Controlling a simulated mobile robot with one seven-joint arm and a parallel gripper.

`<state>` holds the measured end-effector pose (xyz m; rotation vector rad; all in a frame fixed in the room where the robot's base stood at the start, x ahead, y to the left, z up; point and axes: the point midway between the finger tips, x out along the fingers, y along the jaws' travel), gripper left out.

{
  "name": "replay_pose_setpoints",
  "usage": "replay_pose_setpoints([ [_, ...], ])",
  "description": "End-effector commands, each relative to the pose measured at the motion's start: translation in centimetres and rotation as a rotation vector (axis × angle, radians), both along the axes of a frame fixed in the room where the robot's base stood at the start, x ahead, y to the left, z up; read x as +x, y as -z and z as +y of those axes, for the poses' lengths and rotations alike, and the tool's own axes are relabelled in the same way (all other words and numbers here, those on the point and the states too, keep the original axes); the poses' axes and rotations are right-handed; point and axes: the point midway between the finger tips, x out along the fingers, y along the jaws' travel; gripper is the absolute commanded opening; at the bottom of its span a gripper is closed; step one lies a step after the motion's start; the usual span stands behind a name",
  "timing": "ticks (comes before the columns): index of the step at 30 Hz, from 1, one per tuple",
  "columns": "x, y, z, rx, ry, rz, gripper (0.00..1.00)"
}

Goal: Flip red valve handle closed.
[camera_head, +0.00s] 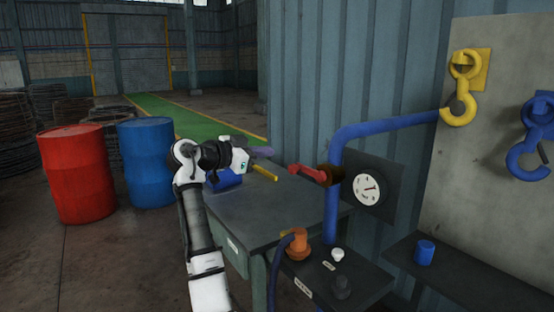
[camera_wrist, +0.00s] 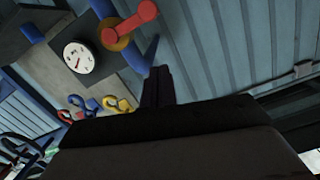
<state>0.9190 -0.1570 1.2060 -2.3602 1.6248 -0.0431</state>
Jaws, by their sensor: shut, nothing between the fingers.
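The red valve handle (camera_head: 308,173) sits on a dark brown valve body (camera_head: 331,178) on the blue pipe (camera_head: 333,215). In the head view the handle points left, roughly level. In the wrist view the red handle (camera_wrist: 131,24) shows at the top, slanting from an orange-yellow hub. My gripper (camera_head: 263,152) is left of the handle in the head view, apart from it. In the wrist view my gripper's dark fingers (camera_wrist: 157,84) are together and empty, below and right of the handle.
A grey workbench (camera_head: 260,215) stands below my gripper, with a blue object (camera_head: 223,180) and a yellow bar (camera_head: 265,172). A round gauge (camera_head: 368,191) is right of the pipe. An orange fitting (camera_head: 298,244) stands in front. Yellow (camera_head: 460,85) and blue (camera_head: 530,140) hooks hang at right.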

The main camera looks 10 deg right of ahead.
Motion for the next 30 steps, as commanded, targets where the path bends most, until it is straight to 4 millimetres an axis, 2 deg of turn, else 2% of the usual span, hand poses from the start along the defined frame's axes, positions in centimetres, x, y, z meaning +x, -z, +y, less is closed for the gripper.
replay_pose_setpoints([
  [3, -0.6, -0.1, 1.6, -0.001, -0.002, -0.002, 0.00],
  [6, -0.8, -0.3, 2.1, -0.001, 0.000, 0.000, 0.00],
  [18, -0.9, -0.4, 2.4, -0.001, 0.000, 0.000, 0.00],
  [20, -0.7, -0.4, 3.1, -0.009, -0.025, -0.002, 0.00],
  [23, 0.4, -0.7, 6.3, -0.056, -0.144, -0.011, 0.00],
  [25, 1.2, -1.0, 10.2, -0.111, -0.282, -0.029, 0.00],
  [26, 1.4, -1.2, 12.2, -0.140, -0.350, -0.039, 0.00],
  [28, 1.5, -1.8, 17.5, -0.216, -0.517, -0.075, 0.00],
  [30, 0.8, -2.5, 22.9, -0.294, -0.676, -0.122, 0.00],
])
